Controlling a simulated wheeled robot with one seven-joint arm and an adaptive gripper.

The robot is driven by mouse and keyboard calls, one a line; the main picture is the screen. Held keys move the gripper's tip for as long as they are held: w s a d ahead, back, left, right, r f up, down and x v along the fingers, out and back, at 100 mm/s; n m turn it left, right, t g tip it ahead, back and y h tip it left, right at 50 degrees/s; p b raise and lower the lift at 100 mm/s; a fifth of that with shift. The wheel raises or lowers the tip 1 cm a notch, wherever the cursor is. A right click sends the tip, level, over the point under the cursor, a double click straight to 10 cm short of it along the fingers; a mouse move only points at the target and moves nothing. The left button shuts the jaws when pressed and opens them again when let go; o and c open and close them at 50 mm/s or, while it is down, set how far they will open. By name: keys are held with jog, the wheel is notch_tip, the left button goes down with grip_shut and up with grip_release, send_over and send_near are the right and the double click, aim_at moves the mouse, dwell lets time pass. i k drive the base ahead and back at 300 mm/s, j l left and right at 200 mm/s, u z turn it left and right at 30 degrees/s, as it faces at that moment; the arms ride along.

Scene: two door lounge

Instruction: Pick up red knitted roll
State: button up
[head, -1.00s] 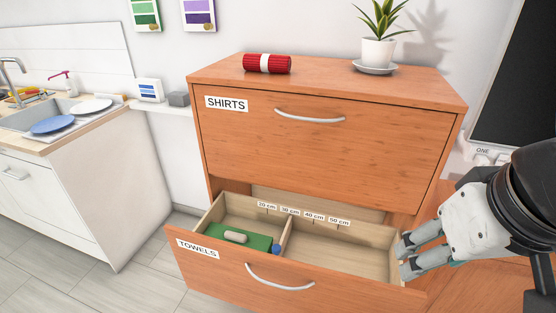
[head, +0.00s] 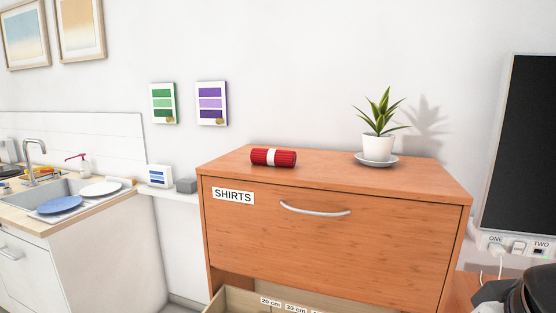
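The red knitted roll (head: 258,157) has a white band around its middle. It lies on its side on top of the wooden dresser (head: 320,166), left of centre, in the head view. Part of my gripper or wrist (head: 520,295) shows at the lower right corner, well away from the roll and lower than the dresser top. Its fingers cannot be made out clearly.
A potted plant (head: 378,146) on a saucer stands on the dresser to the right of the roll. The SHIRTS drawer (head: 330,240) is shut; a lower drawer (head: 238,302) stands open below it. A black screen (head: 525,145) is at right, a sink counter at left.

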aim_at(273, 158)
jog(key=j+z, duration=0.15)
jog(key=z, duration=0.2)
jog(key=i+j+z, duration=0.1)
jog(key=z, duration=0.25)
jog(key=j+z, duration=0.3)
jog(key=j, duration=0.65)
jog(key=j+z, duration=0.25)
jog(key=j, duration=0.65)
